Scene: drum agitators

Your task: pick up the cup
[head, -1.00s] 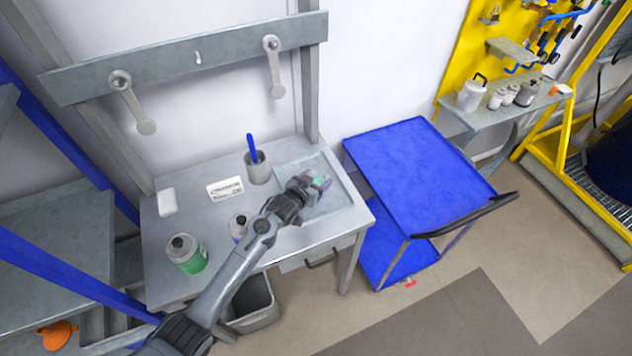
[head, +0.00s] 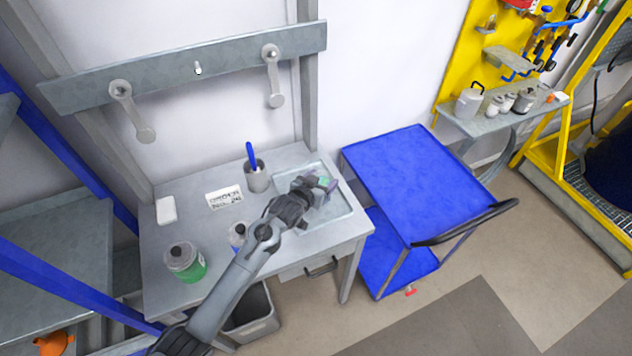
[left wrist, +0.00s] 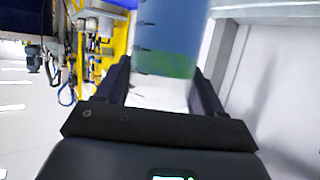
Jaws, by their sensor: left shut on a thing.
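The cup (left wrist: 168,45) is a translucent bluish vessel with a green band of contents near its lower end. In the left wrist view it stands between the two dark fingers of my left gripper (left wrist: 163,88), which is shut on it. In the head view the left gripper (head: 325,188) is over the shallow tray at the right of the grey workbench. There, only a small green part of the cup (head: 323,181) shows between the fingers. Whether its base touches the tray is hidden. My right gripper is not in view.

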